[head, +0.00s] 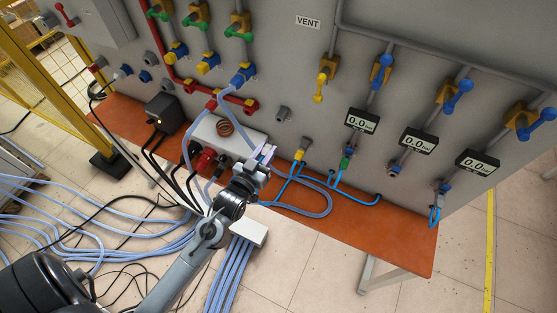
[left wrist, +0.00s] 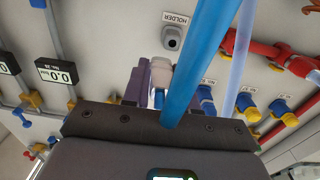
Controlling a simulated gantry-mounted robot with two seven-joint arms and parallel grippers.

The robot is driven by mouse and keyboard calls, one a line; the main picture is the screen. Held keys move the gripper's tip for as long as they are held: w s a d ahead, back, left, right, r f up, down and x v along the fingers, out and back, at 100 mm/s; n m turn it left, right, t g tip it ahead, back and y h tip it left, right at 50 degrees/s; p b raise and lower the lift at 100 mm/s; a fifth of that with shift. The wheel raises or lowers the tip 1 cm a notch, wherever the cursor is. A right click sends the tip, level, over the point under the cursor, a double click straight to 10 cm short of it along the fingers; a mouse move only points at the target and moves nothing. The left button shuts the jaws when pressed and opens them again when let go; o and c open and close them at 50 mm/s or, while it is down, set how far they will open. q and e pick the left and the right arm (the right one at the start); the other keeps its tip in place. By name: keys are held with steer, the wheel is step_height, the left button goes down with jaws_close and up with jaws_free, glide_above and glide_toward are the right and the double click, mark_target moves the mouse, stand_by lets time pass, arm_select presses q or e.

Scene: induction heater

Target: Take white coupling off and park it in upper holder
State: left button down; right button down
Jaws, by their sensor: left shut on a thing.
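My left gripper (head: 263,157) is in front of the panel, above the orange bench. In the left wrist view its purple-grey fingers (left wrist: 154,90) are shut on the white coupling (left wrist: 160,70). The blue hose crosses in front and hides the far finger and part of the coupling. A grey holder (left wrist: 173,38) with a HOLDER label shows empty on the panel beyond the coupling. In the head view an empty grey holder (head: 283,113) sits on the panel above and right of my gripper. A second holder (head: 306,142) is lower right. My right gripper is not in view.
A blue hose (left wrist: 200,60) runs close past the wrist camera. Light-blue hoses (head: 315,197) loop over the orange bench (head: 395,226). A white box with a copper coil (head: 226,128) stands left of my gripper. Gauges (head: 362,121) and valves line the panel at right.

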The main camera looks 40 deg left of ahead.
arm_select(q)
steer(key=shift+w+a+r, duration=0.1)
steer(key=shift+a+r, duration=0.05)
steer(key=shift+a, duration=0.45)
steer(key=w+a+b, duration=0.2)
steer(key=w, duration=0.5)
steer(key=shift+w+a+y+b, duration=0.15)
steer(key=shift+y+b, duration=0.15)
steer(key=shift+w, duration=0.1)
steer(key=shift+p, duration=0.9)
stand_by(1.6)
steer(key=shift+w, duration=0.15)
stand_by(0.3)
steer(key=shift+w+a, duration=0.15)
steer(key=shift+w, duration=0.3)
